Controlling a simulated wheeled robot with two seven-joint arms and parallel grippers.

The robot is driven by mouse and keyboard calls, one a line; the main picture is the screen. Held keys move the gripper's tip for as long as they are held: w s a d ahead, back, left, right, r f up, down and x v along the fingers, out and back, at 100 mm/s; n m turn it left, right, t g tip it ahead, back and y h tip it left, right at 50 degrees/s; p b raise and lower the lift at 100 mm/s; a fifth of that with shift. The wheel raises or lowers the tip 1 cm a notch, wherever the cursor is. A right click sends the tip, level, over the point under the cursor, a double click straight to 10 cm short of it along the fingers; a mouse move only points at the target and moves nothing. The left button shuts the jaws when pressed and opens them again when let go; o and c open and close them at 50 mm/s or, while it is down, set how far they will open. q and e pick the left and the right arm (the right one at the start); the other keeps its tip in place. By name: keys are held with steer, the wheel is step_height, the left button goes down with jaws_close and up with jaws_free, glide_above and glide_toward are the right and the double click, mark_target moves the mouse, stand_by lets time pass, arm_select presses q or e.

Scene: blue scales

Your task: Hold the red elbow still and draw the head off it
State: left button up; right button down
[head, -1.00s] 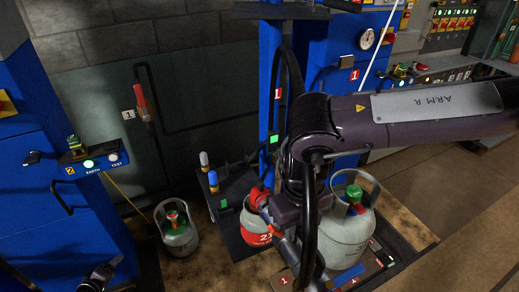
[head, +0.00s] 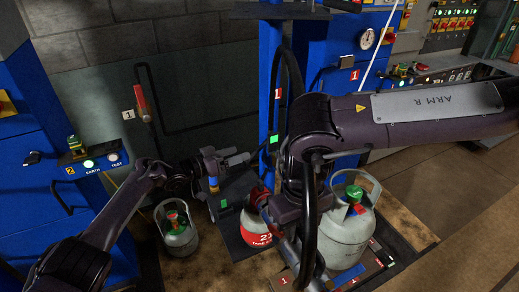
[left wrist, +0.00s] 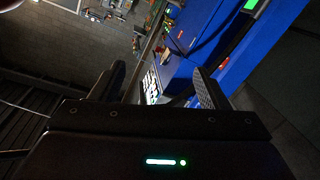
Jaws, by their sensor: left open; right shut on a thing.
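The red elbow (head: 258,193) shows in the head view as a small red part above the red cylinder (head: 257,238) with a white label. My right gripper (head: 268,218) is shut at this red part, coming from the lower right. Its fingertips are partly hidden, and I cannot make out the head separately from the elbow. My left gripper (head: 243,159) is open and empty, above and slightly left of the red part, apart from it. Its two fingers show in the left wrist view (left wrist: 160,85) with nothing between them.
A grey cylinder (head: 345,235) stands right of the red one, behind my right arm. A small grey-green cylinder (head: 176,235) stands at left. A black hose (head: 293,70) hangs down the blue column (head: 268,100).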

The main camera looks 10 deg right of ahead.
steer(key=shift+w, duration=0.1)
arm_select(q)
steer(key=s+d+r+m+g+y, duration=0.2)
steer(key=s+d+r+m+g, duration=0.3)
steer(key=s+d+m, duration=0.35)
steer(key=s+d+r+m+g+y, duration=0.2)
steer(key=s+d+r+m+g, duration=0.35)
steer(key=d+m, duration=0.5)
steer(key=r+m+t+y, duration=0.25)
steer(key=m+y, duration=0.25)
steer(key=y, duration=0.6)
glide_above(260, 179)
steer(key=shift+s+d+f, duration=0.1)
steer(key=shift+d+f, duration=0.15)
steer(key=shift+f, duration=0.2)
steer(key=shift+a, duration=0.25)
steer(key=shift+a+f, duration=0.1)
steer(key=shift+f, duration=0.2)
step_height(260, 179, down, 11)
steer(key=shift+f, duration=0.1)
